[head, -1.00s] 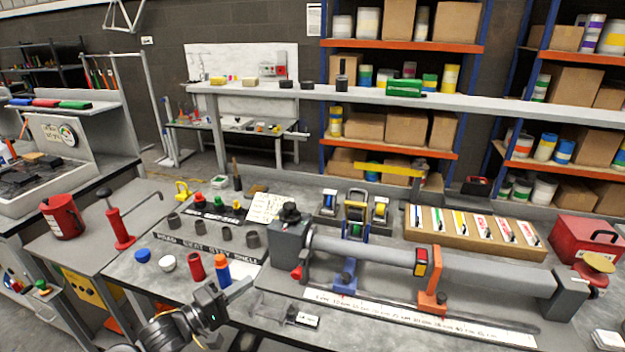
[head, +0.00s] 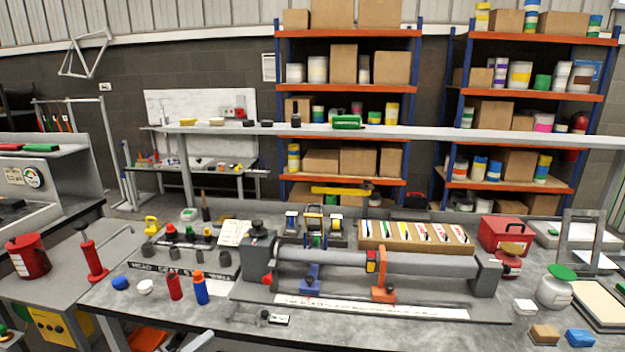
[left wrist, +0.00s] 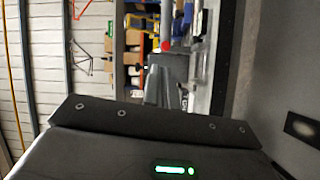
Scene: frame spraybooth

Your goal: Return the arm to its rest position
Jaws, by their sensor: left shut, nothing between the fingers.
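My left gripper (head: 198,342) shows only as a small grey tip at the bottom edge of the head view, in front of the bench, with the rest of it cut off. In the left wrist view its dark body fills the lower part and its grey fingers (left wrist: 168,80) point away, shut and empty. That view is turned sideways, with the shelves and wall beyond the fingers. My right gripper is in neither view.
The bench (head: 400,332) carries a long grey tube fixture (head: 430,262). A red cylinder (head: 174,287) and a blue bottle with an orange cap (head: 200,288) stand near its front left. A red can (head: 28,258) stands further left. Shelves (head: 345,87) stand behind.

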